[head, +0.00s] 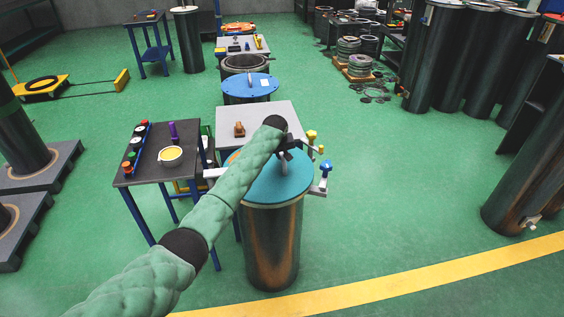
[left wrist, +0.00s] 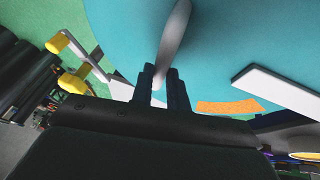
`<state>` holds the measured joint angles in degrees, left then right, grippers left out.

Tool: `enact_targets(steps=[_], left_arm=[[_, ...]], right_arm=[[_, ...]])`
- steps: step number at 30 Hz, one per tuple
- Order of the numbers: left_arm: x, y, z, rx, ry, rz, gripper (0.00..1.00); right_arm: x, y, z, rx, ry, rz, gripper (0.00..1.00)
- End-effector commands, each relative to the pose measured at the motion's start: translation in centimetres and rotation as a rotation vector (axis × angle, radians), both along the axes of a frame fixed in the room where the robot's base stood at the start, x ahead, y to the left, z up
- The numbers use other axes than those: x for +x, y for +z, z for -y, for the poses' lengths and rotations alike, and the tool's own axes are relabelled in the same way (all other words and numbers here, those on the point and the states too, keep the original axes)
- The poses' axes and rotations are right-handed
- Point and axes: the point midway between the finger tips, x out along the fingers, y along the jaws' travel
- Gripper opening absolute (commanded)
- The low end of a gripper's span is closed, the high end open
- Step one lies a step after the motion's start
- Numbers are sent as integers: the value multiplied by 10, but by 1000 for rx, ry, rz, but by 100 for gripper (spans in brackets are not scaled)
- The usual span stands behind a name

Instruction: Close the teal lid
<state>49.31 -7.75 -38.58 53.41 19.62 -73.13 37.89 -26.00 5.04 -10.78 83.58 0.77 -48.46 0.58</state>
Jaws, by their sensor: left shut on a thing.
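The teal lid (head: 265,182) lies on top of a dark, rust-streaked cylinder (head: 272,245) in the head view. It looks about level and in line with the cylinder's top; whether a small gap is left under it I cannot tell. My left gripper (head: 284,150) is over the lid, shut on its grey handle, with my green-sleeved arm covering the lid's left part. In the left wrist view the fingers (left wrist: 162,88) close around the grey handle (left wrist: 174,45), with the teal lid (left wrist: 235,45) filling the background. My right gripper is not in view.
Clamps with a yellow knob (head: 311,135) and a blue knob (head: 326,166) stick out at the lid's right. A dark table (head: 150,180) with a yellow-filled bowl stands left. A blue-lidded cylinder (head: 250,85) stands behind.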

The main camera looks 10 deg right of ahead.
Motion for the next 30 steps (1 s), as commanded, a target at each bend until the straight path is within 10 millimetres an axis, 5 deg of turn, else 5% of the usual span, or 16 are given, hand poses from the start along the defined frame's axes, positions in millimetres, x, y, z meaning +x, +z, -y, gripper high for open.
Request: enact_targets(steps=[4, 5, 8, 22, 30], left_arm=[[-1, 1, 1, -1, -3, 1, 0], [-1, 1, 1, -1, -3, 1, 20], [-1, 0, 1, -1, -3, 1, 38], [-5, 11, -2, -2, -4, 2, 38], [-21, 46, -9, -1, -5, 1, 38]], right_arm=[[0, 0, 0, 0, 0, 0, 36], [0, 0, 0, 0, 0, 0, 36], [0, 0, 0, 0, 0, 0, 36], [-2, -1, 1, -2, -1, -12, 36], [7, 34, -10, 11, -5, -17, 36]])
